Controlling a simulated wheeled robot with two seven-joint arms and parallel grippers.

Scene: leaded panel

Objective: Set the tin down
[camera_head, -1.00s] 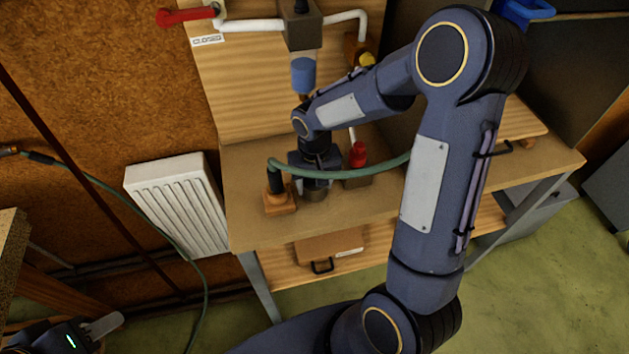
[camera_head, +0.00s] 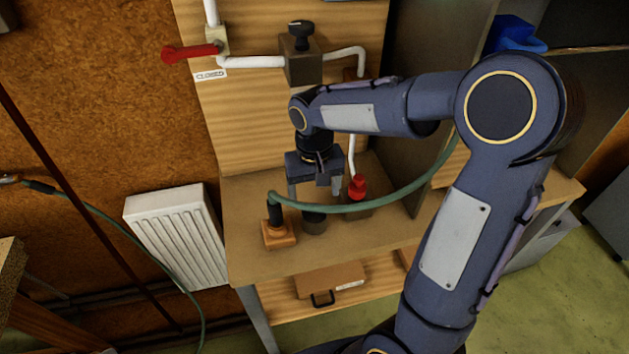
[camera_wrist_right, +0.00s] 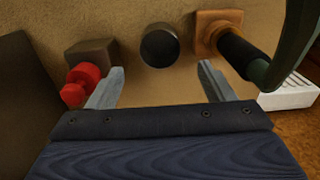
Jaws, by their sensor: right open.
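The tin (camera_head: 314,222) is a small dark grey cylinder standing upright on the wooden bench top (camera_head: 330,238), partly behind the green hose. In the right wrist view the dark round top of the tin (camera_wrist_right: 159,46) lies beyond the fingertips, between their lines. My right gripper (camera_head: 315,191) is open and empty, above the tin and apart from it. Its two pale fingers also show spread in the right wrist view (camera_wrist_right: 161,68). My left gripper is not in view.
A green hose (camera_head: 380,204) runs close in front of the tin from a black-handled iron on an orange-brown block (camera_head: 280,236). A red-knobbed fitting (camera_head: 357,188) stands right of the tin. White pipes and a red lever (camera_head: 190,52) are on the back board. The bench front is bare.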

